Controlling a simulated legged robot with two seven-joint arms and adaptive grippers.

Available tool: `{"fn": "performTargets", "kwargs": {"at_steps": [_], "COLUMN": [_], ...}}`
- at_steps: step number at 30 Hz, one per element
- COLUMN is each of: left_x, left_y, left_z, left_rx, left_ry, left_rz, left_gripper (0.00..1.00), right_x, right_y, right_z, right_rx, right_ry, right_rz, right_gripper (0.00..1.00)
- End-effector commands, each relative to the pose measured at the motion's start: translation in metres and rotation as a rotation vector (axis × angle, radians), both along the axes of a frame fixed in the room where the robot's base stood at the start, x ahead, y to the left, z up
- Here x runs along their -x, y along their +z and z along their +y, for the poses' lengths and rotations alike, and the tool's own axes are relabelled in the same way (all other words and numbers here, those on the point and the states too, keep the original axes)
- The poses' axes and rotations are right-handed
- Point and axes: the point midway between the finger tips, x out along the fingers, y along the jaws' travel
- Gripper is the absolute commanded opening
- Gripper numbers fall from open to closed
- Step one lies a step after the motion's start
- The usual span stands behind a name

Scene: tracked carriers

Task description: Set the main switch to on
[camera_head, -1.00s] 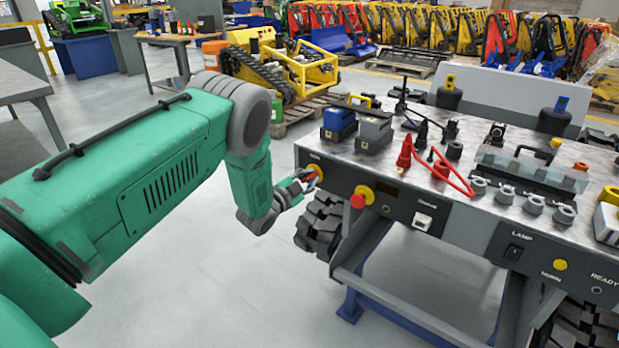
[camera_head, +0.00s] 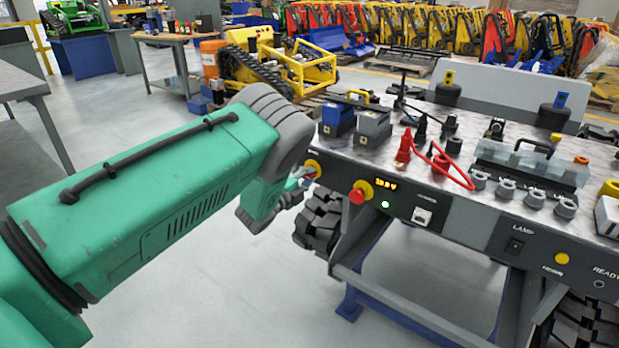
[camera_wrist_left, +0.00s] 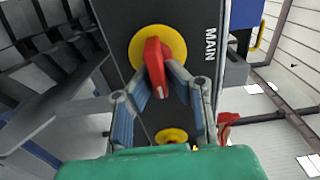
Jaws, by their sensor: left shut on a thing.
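The main switch (camera_wrist_left: 153,52) is a red handle on a round yellow plate, beside the word MAIN on a dark panel in the left wrist view. Its handle points down in that picture, slightly tilted. My left gripper (camera_wrist_left: 159,76) has its two fingers on either side of the handle and is shut on it. In the head view the left gripper (camera_head: 303,179) is at the left end of the panel, and the switch's yellow plate (camera_head: 314,166) shows partly behind it. A voltage display (camera_head: 385,184) and a small green lamp (camera_head: 385,205) on the panel are lit. My right gripper is out of view.
A red emergency button (camera_head: 358,195) on a yellow base sits just right of the switch. The carrier's top (camera_head: 340,150) holds blue and grey blocks, red cable and connectors. The floor at left is open.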

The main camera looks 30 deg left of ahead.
Motion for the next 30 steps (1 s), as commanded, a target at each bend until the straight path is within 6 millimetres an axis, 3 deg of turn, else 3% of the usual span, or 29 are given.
{"fn": "performTargets", "kwargs": {"at_steps": [1, 17, 18, 19, 30], "left_x": [0.0043, 0.0044, 0.0044, 0.0043, 0.0046], "left_y": [-0.0090, -0.0093, -0.0093, -0.0091, -0.0036], "left_z": [0.0005, 0.0001, 0.0001, 0.0001, 0.0001], "left_rx": [-0.010, -0.031, -0.031, -0.031, -0.032], "left_ry": [0.002, 0.001, 0.001, 0.001, 0.000], "left_rz": [0.018, 0.017, 0.017, 0.017, 0.004], "left_gripper": [0.00, 0.00, 0.18, 0.29, 0.31], "right_x": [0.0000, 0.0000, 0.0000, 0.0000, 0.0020], "right_y": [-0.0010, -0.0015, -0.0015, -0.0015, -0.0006], "right_z": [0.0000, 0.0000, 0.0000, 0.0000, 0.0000], "right_rx": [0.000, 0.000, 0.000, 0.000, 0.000], "right_ry": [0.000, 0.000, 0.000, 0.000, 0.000], "right_rz": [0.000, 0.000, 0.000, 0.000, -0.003], "right_gripper": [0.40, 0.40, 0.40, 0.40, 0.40]}}
